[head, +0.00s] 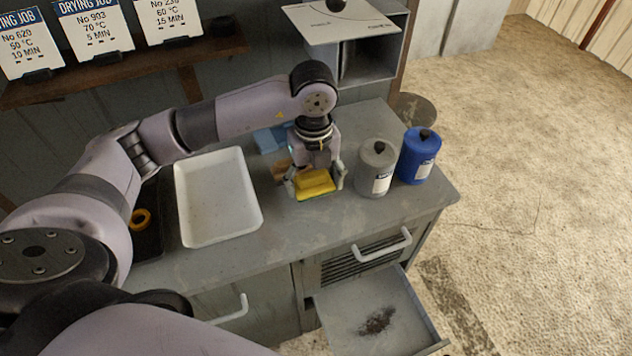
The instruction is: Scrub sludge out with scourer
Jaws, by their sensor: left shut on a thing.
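A yellow scourer (315,181) is between the fingers of my left gripper (316,183), which is shut on it over the grey worktop. I cannot tell whether the scourer touches the worktop. Dark sludge (377,321) lies as a patch on the floor of the open drawer (345,309) at the lower front of the cabinet. The drawer is to the lower right of the gripper. My right gripper is not in view.
A white tray (252,221) stands left of the gripper. A grey canister (376,170) and a blue canister (420,156) stand to its right. A grey box (372,52) is behind. Job cards (96,26) stand on a shelf. The worktop's front strip is clear.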

